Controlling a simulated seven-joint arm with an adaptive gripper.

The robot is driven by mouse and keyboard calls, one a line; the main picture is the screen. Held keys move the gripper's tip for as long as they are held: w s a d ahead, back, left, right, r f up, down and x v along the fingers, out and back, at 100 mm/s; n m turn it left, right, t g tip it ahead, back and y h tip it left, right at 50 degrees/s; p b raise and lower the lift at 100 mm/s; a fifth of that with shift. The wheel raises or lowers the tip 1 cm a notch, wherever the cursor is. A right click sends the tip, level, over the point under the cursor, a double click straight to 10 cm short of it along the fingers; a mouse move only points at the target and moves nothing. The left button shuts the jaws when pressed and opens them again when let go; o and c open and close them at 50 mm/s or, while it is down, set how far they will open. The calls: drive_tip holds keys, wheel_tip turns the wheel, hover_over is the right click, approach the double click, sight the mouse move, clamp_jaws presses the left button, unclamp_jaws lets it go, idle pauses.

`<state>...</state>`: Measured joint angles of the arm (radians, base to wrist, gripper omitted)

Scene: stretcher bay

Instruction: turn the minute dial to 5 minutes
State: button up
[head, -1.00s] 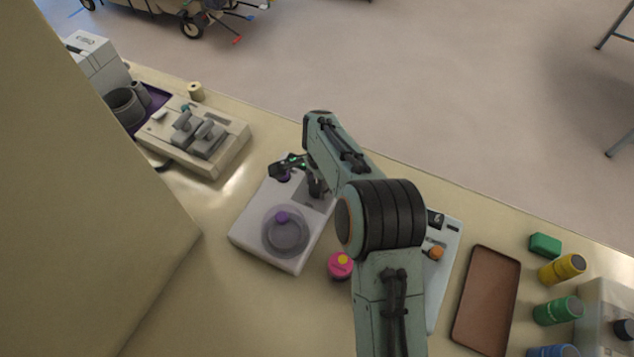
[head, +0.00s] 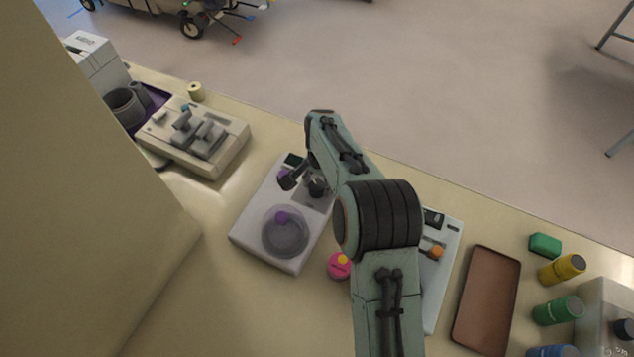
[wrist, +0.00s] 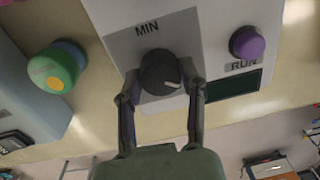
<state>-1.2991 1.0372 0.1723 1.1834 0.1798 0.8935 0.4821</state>
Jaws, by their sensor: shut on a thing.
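The minute dial (wrist: 160,72) is a dark round knob with a white mark, on a grey plate lettered MIN on a white device (head: 252,222). In the wrist view the white mark points down and right; I see no readable scale. My gripper (wrist: 163,88) has one finger on each side of the dial and is shut on it. In the head view the dial (head: 317,187) shows beside my wrist, and part of my gripper lies over the device's far end. A purple RUN button (wrist: 247,43) sits beside the dial, near a dark display (wrist: 232,85).
The device has a round lid (head: 285,238) with a purple knob. A pink round item (head: 339,266) stands close by. A brown tray (head: 487,300) and green and yellow containers are at the right. A beige device (head: 222,160) stands at the left.

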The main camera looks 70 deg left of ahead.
sight(320, 186)
drive_tip(key=shift+f+n, duration=0.15)
drive_tip(key=shift+n, duration=0.45)
drive_tip(key=o, duration=1.2)
drive_tip(key=shift+c, duration=0.2)
wheel_tip(320, 186, up, 12)
drive_tip(key=shift+w+d, duration=0.2)
drive_tip(key=shift+w, duration=0.05)
